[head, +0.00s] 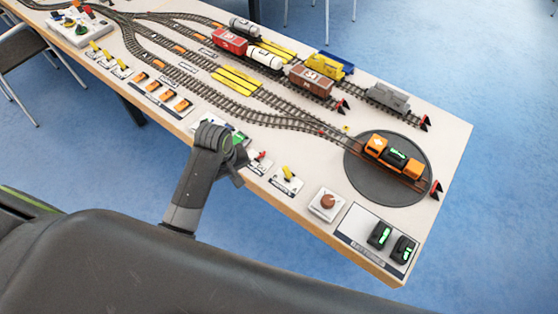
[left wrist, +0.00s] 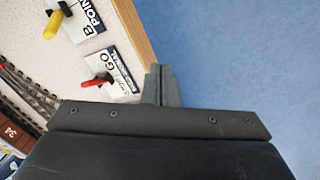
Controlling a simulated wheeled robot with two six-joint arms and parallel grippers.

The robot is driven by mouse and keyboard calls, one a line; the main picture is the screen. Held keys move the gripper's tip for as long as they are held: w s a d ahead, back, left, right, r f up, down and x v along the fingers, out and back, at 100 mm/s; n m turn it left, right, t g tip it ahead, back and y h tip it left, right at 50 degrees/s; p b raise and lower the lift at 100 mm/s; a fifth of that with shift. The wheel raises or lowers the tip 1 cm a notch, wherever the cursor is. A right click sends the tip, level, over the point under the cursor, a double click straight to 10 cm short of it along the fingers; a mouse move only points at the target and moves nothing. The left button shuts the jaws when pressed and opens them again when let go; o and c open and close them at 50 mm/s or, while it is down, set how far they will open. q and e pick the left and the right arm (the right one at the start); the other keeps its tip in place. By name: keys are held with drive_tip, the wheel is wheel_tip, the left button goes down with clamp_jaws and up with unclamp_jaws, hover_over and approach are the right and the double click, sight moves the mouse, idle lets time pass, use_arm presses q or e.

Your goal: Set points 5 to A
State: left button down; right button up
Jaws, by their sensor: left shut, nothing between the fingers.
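A yellow lever (head: 288,173) stands on a white plate near the table's front edge. It also shows in the left wrist view (left wrist: 53,24), beside a label reading "B" and part of "POINTS"; its number is out of view there. A red lever (left wrist: 97,81) with a signal label reading "GO" lies between it and my left gripper; it also shows in the head view (head: 260,157). My left gripper (left wrist: 161,72) is shut and empty at the table's edge, apart from both levers.
More yellow levers (head: 105,55) stand along the front edge at the left. A turntable (head: 363,181) carries an orange locomotive (head: 409,168). A brown knob (head: 328,202) and battery bay (head: 346,232) lie to the right. Rail tracks with wagons fill the table's middle. A chair (head: 22,50) stands at the left.

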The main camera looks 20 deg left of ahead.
sight(272, 167)
use_arm(q)
drive_tip(key=w+d+r+n+g, duration=0.1)
drive_tip(key=w+d+r+n, duration=0.1)
drive_tip(key=w, duration=0.3)
drive_tip(key=w+d+r+n+h, duration=0.1)
drive_tip(key=w+d+r+n, duration=0.1)
drive_tip(key=w, duration=0.4)
drive_tip(key=shift+w+d+r+n+g, duration=0.25)
drive_tip(key=shift+d+n+g, duration=0.15)
drive_tip(key=shift+d+n, duration=0.3)
drive_tip(key=f, duration=0.3)
drive_tip(key=d+f, duration=0.1)
drive_tip(key=f, duration=0.6)
drive_tip(key=shift+s+d, duration=0.3)
drive_tip(key=shift+s+d+r+p, duration=0.15)
drive_tip(key=shift+d+r+p, duration=0.25)
drive_tip(key=shift+d+p, duration=0.1)
drive_tip(key=shift+s+d+r+p, duration=0.15)
drive_tip(key=shift+d+r+p, duration=0.2)
drive_tip(key=shift+d+p, duration=0.15)
drive_tip(key=shift+s+d+r+p, duration=0.3)
drive_tip(key=shift+d, duration=0.35)
